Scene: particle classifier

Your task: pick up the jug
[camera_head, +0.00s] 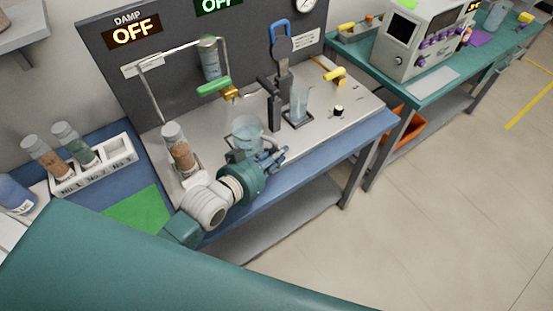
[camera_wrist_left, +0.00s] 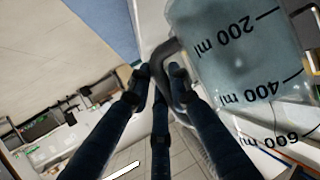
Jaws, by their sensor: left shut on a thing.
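The jug is a clear bluish measuring vessel with a dark handle and ml marks. It shows in the head view (camera_head: 246,130) over the light deck of the bench unit, and large at the upper right of the left wrist view (camera_wrist_left: 235,50). My left gripper (camera_head: 274,158) is at the near right side of the jug. In the left wrist view the dark fingers of my left gripper (camera_wrist_left: 159,76) are shut on the handle. I cannot tell whether the jug's base touches the deck. My right gripper is not in view.
A bottle of brown particles (camera_head: 180,150) stands left of the jug. A clear beaker (camera_head: 299,103) stands to its right, by a dark clamp post (camera_head: 274,105). A green-handled valve (camera_head: 214,86) is behind. A white rack (camera_head: 97,165) holds bottles at left.

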